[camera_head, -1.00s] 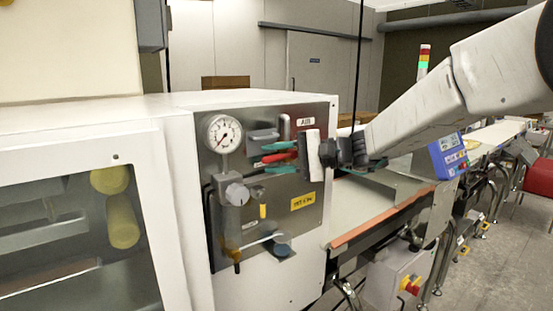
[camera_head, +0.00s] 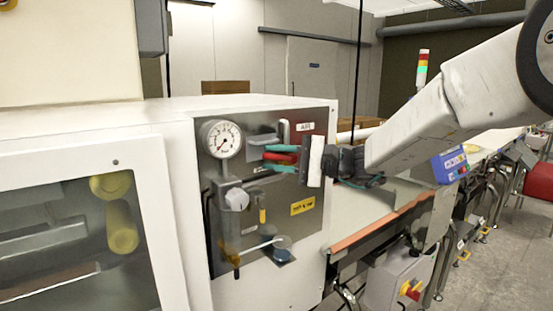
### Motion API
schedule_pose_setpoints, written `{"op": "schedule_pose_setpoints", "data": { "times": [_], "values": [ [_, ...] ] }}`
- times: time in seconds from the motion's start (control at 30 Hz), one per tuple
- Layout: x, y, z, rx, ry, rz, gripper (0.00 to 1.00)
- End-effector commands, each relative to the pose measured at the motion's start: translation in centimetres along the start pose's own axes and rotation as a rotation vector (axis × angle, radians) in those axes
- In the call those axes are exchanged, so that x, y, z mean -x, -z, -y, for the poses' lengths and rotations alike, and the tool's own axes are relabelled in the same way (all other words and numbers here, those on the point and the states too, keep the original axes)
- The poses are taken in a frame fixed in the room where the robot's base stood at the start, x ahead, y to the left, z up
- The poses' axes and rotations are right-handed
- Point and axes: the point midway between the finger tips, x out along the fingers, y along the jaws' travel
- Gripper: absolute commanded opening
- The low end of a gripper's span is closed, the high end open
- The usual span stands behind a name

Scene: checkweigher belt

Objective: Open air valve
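The air valve's red handle (camera_head: 283,158) sticks out from the steel panel, below and left of the AIR label (camera_head: 305,127). My gripper (camera_head: 279,158) reaches in from the right. Its two teal fingers lie just above and below the red handle and appear closed on it, with no clear gap. The gripper's white plate and dark wrist hide the handle's right part. The valve body behind the fingers is mostly hidden. A round pressure gauge (camera_head: 221,139) stands to the left, its needle pointing to the lower left.
Below the gauge are a grey knob (camera_head: 236,199), a clear bowl and a yellow label (camera_head: 303,206). A conveyor (camera_head: 370,225) with an orange edge runs right, under my arm. A blue display box (camera_head: 449,166) stands beside it. A windowed white cabinet (camera_head: 75,160) is at left.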

Motion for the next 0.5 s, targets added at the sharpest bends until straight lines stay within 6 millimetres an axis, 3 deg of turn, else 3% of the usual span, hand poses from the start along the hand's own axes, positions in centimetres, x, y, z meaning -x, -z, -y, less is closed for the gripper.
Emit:
{"op": "schedule_pose_setpoints", "data": {
  "times": [0.5],
  "values": [
    [-0.06, -0.04, 0.33, 0.008, 0.002, -0.001, 0.37]
  ]
}}
